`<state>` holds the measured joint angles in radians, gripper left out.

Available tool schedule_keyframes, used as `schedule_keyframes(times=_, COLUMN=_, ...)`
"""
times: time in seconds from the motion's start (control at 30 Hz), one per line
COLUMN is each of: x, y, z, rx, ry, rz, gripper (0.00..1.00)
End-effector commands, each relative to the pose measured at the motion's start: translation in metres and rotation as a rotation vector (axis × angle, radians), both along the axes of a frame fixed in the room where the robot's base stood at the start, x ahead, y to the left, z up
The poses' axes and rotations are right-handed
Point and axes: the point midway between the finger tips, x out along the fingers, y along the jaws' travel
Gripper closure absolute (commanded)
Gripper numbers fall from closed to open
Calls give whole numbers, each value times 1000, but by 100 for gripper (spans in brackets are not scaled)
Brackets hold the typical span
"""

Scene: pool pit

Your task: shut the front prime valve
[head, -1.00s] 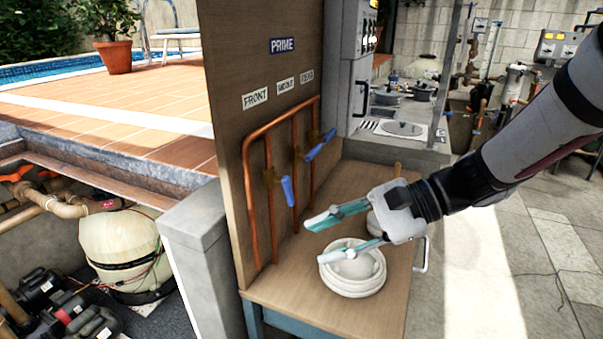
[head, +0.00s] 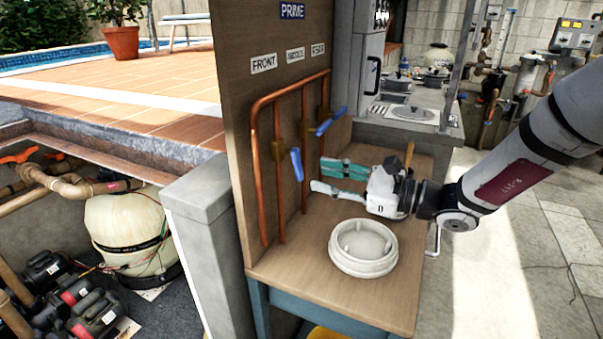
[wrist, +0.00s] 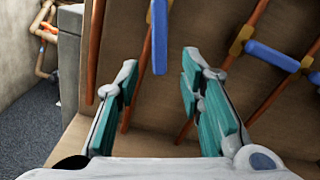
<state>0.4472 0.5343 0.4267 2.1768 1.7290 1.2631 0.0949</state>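The FRONT label (head: 263,64) is at the left of the label row, under the PRIME sign (head: 292,11). The front valve's blue handle (head: 297,165) hangs down, roughly along its copper pipe. In the wrist view this handle (wrist: 160,38) shows ahead, between the lines of my fingers. Another blue handle (head: 330,122) sits higher to the right; in the wrist view a handle (wrist: 272,55) lies across its pipe. My gripper (head: 318,177) is open and empty, just right of the front handle, its fingers pointing at the board. I see no contact.
A round off-white lid-like part (head: 363,248) lies on the wooden bench (head: 300,275), below my gripper. The brown board (head: 240,110) with copper pipes stands at the bench's left. A grey pillar (head: 197,200) is left of it. A stove-like unit (head: 410,120) stands behind the bench.

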Motion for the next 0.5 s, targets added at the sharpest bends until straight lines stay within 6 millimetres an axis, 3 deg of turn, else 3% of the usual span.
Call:
schedule_keyframes(times=0.2, x=12, y=37, z=0, rx=1, ry=-1, rz=3, gripper=65)
schedule_keyframes(times=0.5, x=21, y=58, z=0, rx=-1, ry=0, rz=0, gripper=65)
